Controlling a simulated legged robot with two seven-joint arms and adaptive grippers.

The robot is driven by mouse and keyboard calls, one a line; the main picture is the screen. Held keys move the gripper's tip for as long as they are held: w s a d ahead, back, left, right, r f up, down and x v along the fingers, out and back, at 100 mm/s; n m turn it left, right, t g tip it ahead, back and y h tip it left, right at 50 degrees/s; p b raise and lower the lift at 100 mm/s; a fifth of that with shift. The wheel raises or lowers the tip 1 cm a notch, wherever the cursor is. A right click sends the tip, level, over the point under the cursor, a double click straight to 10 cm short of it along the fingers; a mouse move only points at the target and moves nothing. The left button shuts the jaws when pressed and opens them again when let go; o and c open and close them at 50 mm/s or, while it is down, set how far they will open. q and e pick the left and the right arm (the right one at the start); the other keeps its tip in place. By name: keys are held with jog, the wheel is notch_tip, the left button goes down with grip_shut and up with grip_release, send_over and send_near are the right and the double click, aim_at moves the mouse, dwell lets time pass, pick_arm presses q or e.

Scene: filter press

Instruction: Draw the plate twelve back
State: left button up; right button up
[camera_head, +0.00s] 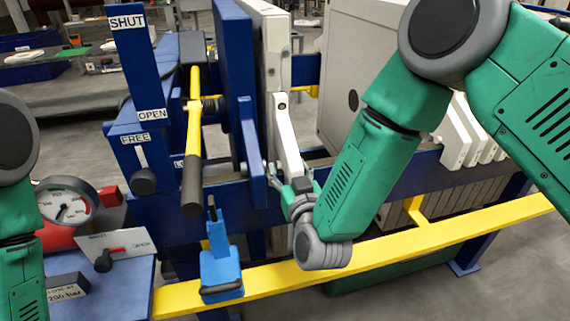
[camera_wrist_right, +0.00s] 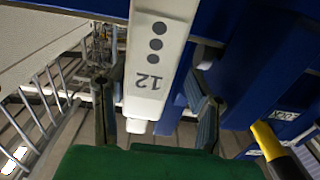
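Plate twelve shows in the right wrist view as a white handle (camera_wrist_right: 152,75) marked 12 with three grey dots. In the head view its white arm (camera_head: 286,135) hangs beside the blue press plate. My right gripper (camera_wrist_right: 156,112) has one finger on each side of the handle's lower end, with visible gaps on both sides, so it is open around it. In the head view the right gripper (camera_head: 284,184) is partly hidden by its own wrist. My left arm shows at the left edge, but its gripper is out of view.
A yellow lever (camera_head: 194,120) with a black grip stands left of the plates. A blue fixture (camera_head: 221,270) sits at the yellow rail (camera_head: 400,231) in front. More white plate handles (camera_head: 470,135) are at the right. A gauge (camera_head: 66,207) is at the left.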

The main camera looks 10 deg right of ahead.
jog(key=s, duration=1)
jog(key=shift+d, duration=0.35)
jog(key=s+d+f+g+b, duration=0.2)
jog(key=s+d+f+g, duration=0.15)
jog(key=f, duration=0.65)
jog(key=s+d+f+g+b, duration=0.2)
jog(key=s+d+f+g, duration=0.15)
jog(key=f, duration=0.65)
jog(key=s+d+f+g+b, duration=0.1)
jog(key=s+d+f+g, duration=0.2)
jog(key=s, duration=0.3)
jog(key=s+d+f+g+h+b, duration=0.1)
jog(key=s+d+f+g, duration=0.2)
jog(key=s, duration=0.4)
jog(key=s+d+f+g+b, duration=0.2)
jog(key=s+d+f+g, duration=0.2)
jog(key=s+f, duration=0.2)
jog(key=shift+s+f+h, duration=0.3)
jog(key=shift+s+f, duration=0.05)
jog(key=shift+s, duration=0.25)
